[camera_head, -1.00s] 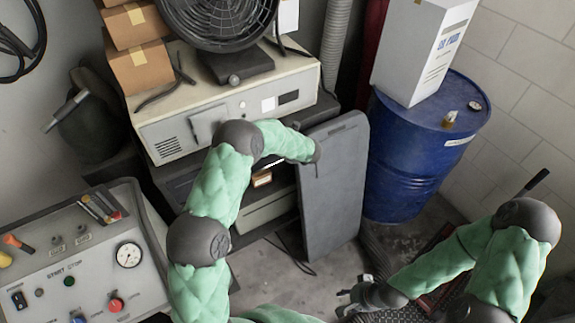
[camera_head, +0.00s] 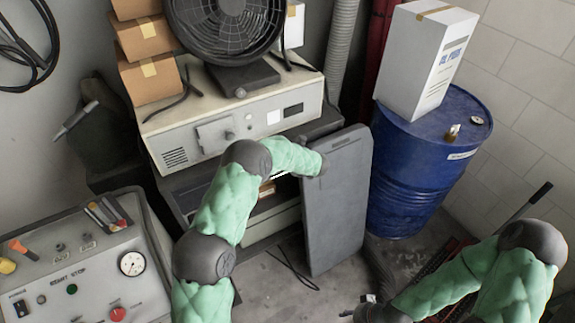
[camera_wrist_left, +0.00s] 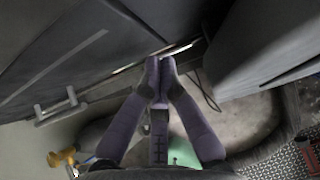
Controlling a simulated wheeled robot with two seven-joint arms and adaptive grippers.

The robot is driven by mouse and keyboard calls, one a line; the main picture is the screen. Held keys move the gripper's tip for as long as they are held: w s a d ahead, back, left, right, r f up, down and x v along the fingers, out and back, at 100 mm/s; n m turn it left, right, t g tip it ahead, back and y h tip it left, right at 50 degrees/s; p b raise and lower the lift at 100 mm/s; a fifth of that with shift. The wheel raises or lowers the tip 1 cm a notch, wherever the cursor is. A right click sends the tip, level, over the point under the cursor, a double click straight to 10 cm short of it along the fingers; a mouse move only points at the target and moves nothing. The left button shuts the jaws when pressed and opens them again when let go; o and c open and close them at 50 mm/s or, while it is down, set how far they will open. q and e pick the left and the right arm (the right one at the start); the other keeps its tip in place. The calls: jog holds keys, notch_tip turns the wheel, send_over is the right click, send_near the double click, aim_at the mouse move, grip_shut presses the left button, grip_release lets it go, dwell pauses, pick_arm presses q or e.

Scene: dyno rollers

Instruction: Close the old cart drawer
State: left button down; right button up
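The old cart (camera_head: 335,122) stands against the back wall with a pale instrument on top. Its front is dark inside, with a pale grey box-like front (camera_head: 272,222) low down. I cannot tell for sure which part is the drawer. A tall dark grey panel (camera_head: 337,215) stands out from the cart's right side. My left arm ends at this panel's upper left edge, and its gripper is hidden in the head view. In the left wrist view the left gripper (camera_wrist_left: 160,62) has its fingertips together, beside dark panels, with nothing visible between them. My right gripper (camera_head: 362,305) is low in the head view, its fingers unclear.
A blue drum (camera_head: 405,185) with a white box (camera_head: 425,60) on it stands right of the panel. A control console (camera_head: 75,262) is at the lower left. A dark cable lies on the floor. Some bare floor (camera_head: 265,285) shows before the cart.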

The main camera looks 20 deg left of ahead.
pick_arm(q)
jog(key=f+p+v, duration=0.1)
jog(key=v, duration=1)
jog(key=shift+s+d+r+p, duration=0.25)
jog(key=shift+s+d+p, duration=0.1)
jog(key=shift+s+d, duration=0.1)
pick_arm(e)
jog(key=shift+s+d+r, duration=0.1)
jog(key=shift+s+r, duration=0.35)
jog(key=shift+r, duration=0.35)
pick_arm(q)
jog(key=s+d+f+n+g+h, duration=0.3)
jog(key=s+d+f+n+h, duration=0.15)
jog(key=s+f, duration=0.55)
jog(key=s+d+f+n+g+h, duration=0.35)
jog(key=s+f+n, duration=0.35)
jog(key=s, duration=0.5)
jog(key=s+d+f+n+t+h, duration=0.1)
jog(key=s+f+n, duration=0.3)
jog(key=s+n, duration=1.1)
jog(key=shift+d+n+h+b, duration=0.15)
jog(key=shift+n+h+b, duration=0.15)
jog(key=shift+n+h, duration=0.65)
pick_arm(e)
jog(key=shift+f, duration=0.3)
